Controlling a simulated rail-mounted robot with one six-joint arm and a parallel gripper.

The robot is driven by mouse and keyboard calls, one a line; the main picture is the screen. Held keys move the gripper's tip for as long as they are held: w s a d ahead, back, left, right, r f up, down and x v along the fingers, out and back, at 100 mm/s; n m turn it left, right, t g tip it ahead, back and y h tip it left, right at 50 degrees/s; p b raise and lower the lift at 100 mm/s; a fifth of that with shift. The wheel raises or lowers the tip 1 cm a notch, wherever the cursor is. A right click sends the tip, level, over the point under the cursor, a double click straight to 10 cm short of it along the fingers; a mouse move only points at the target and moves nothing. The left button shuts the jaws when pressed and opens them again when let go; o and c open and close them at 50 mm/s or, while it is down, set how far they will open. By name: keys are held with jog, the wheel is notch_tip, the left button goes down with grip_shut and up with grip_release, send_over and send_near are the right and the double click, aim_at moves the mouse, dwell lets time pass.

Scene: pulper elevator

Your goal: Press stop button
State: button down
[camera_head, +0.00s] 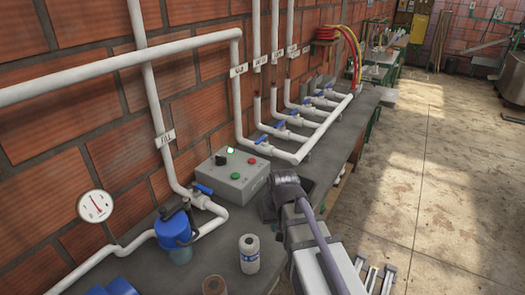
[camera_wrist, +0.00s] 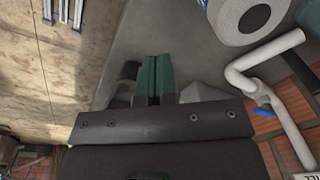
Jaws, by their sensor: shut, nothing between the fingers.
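A grey control box (camera_head: 237,178) sits on the bench against the brick wall in the head view. Its top carries a red button (camera_head: 252,161), a green button (camera_head: 236,176), a black knob (camera_head: 221,159) and a lit green lamp (camera_head: 230,150). No stop label is legible on it. My gripper (camera_wrist: 155,62) shows in the wrist view with its two teal fingers shut together, nothing between them. In the head view my arm is to the right of the box, and the fingertips cannot be made out. The buttons cannot be made out in the wrist view.
White pipes with blue valve handles (camera_head: 204,190) run behind and beside the box. A white round thing (camera_wrist: 246,18) shows at the wrist view's top right. Open floor (camera_head: 430,190) lies to the right.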

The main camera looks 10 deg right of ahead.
jog(key=w+r+m+t+y+p, duration=0.1)
jog(key=w+r+t, duration=0.1)
jog(key=w, duration=1.1)
jog(key=w+r+m+t+y+p, duration=0.1)
jog(key=w+r+t, duration=0.1)
jog(key=w, duration=1.1)
notch_tip(320, 180, up, 4)
jog(key=m+t, duration=0.2)
jog(key=t, duration=0.2)
send_over(253, 160)
jog(key=shift+y, duration=0.4)
notch_tip(253, 160, down, 9)
jog(key=b, duration=0.8)
jog(key=shift+b, duration=0.3)
jog(key=shift+f+b, duration=0.3)
